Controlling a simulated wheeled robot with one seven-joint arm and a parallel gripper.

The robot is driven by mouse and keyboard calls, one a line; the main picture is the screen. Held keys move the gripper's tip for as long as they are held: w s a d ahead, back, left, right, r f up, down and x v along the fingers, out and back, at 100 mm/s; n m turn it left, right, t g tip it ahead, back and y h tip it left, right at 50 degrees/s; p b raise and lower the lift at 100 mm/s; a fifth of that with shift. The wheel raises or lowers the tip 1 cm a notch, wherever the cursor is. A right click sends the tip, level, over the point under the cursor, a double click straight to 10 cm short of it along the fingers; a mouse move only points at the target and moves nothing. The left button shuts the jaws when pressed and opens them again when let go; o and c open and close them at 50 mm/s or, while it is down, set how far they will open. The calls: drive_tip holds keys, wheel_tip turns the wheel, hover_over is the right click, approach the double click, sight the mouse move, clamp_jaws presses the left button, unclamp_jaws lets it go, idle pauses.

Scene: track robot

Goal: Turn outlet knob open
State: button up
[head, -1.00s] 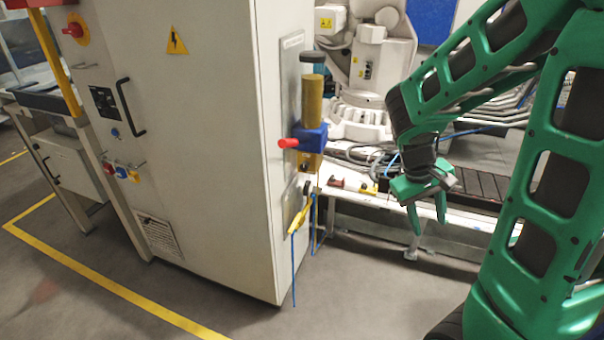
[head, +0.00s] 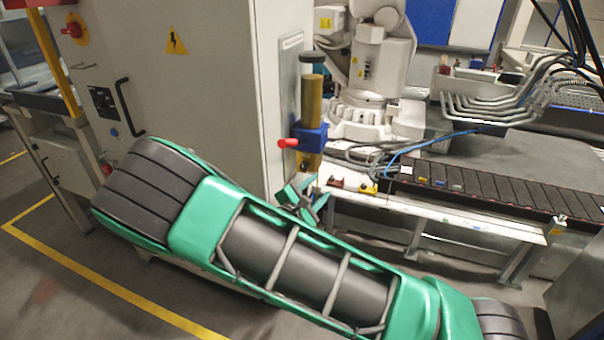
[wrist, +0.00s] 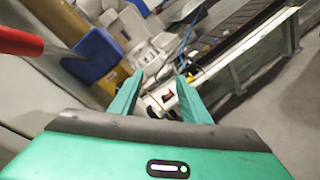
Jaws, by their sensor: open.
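The valve assembly on the cabinet's side has a red handle (head: 288,143) on a blue block (head: 312,138), with a yellow-brown cylinder (head: 311,100) above. I cannot tell which part is the outlet knob. In the wrist view, the red handle (wrist: 20,42) and blue block (wrist: 92,57) are at upper left, beside my fingers. My gripper (head: 308,201) is just below the valve assembly in the head view, partly hidden by my arm. In the wrist view my gripper (wrist: 161,77) has its fingers apart with nothing held between them. The lower fittings with the yellow lever are hidden in the head view.
The tall cabinet (head: 215,90) stands close to my gripper and arm. A white bench (head: 440,222) with a conveyor (head: 490,187) is to the right, and a white machine (head: 375,75) is behind. Open floor (head: 80,270) lies at lower left.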

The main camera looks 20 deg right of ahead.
sight(304, 168)
drive_tip(key=w+a+n+t+y, duration=0.2)
drive_tip(key=a+n+t, duration=0.25)
drive_tip(key=a, duration=0.35)
drive_tip(key=shift+g, duration=0.45)
drive_tip(key=x, duration=1)
drive_tip(key=shift+w+d+f, duration=0.1)
drive_tip(key=shift+d+f, duration=0.1)
drive_tip(key=shift+f, duration=0.05)
drive_tip(key=shift+c, duration=0.6)
drive_tip(key=c, duration=1)
drive_tip(key=shift+o, duration=0.4)
drive_tip(key=shift+d, duration=0.25)
drive_tip(key=shift+a, duration=0.15)
drive_tip(key=shift+c, duration=0.2)
